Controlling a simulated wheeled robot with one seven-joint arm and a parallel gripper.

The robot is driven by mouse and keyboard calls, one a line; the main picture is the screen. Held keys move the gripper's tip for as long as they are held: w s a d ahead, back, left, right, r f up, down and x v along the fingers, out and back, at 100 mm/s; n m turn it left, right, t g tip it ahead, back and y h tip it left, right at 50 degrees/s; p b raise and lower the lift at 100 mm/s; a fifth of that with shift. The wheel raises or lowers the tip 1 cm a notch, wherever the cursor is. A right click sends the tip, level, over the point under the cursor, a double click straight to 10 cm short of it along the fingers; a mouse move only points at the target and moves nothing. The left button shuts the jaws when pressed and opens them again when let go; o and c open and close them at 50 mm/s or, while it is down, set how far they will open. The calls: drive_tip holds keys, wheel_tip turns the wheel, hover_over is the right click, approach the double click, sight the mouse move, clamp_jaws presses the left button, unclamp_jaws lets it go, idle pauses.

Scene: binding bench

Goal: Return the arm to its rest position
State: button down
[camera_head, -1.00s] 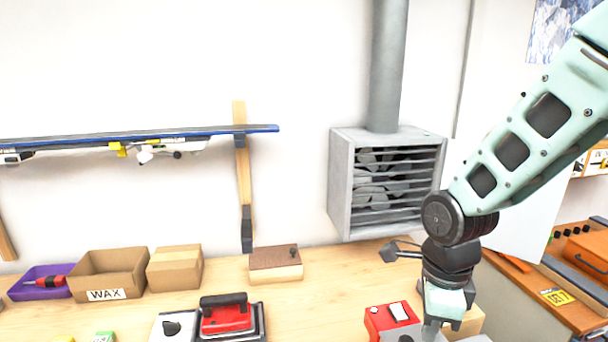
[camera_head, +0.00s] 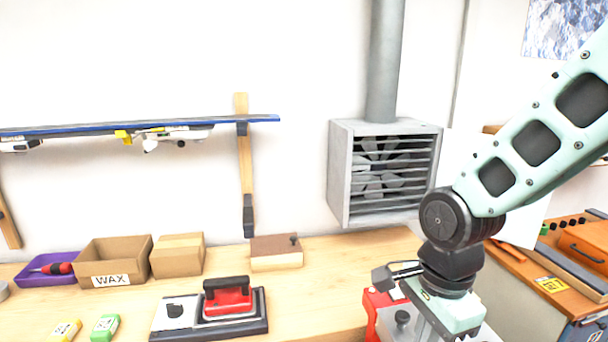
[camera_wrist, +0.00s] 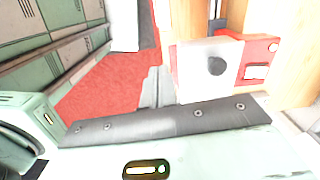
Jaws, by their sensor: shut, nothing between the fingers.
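My arm reaches in from the upper right of the head view, bent at a dark round joint over the bench's right end. My gripper (camera_head: 445,310) hangs below that joint at the bottom edge, tilted, with its fingertips out of that view. It is shut and holds nothing. In the wrist view its pale green body and dark plate fill the lower part, with small grey fingers (camera_wrist: 155,90) at the middle. A red device (camera_head: 373,312) with a dark knob stands beside and partly behind the gripper; what looks like it shows in the wrist view (camera_wrist: 252,58).
A wooden bench (camera_head: 330,270) holds a waxing iron (camera_head: 228,300) on its stand, a WAX box (camera_head: 112,264), a smaller carton (camera_head: 178,255), a purple tray (camera_head: 38,277) and a brush (camera_head: 276,252). A fan unit (camera_head: 388,170) is on the wall behind my arm. An orange-topped cabinet (camera_head: 540,275) stands right.

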drive_tip(key=s+a+f+n+b, duration=0.1)
drive_tip(key=s+f+n+b, duration=0.1)
drive_tip(key=s+n, duration=0.4)
drive_tip(key=s+a+f+n+b, duration=0.1)
drive_tip(key=s+n+b, duration=0.4)
drive_tip(key=n, duration=1.1)
drive_tip(key=shift+s+a+f, duration=0.4)
drive_tip(key=shift+s+a, duration=0.3)
drive_tip(key=shift+a, duration=0.1)
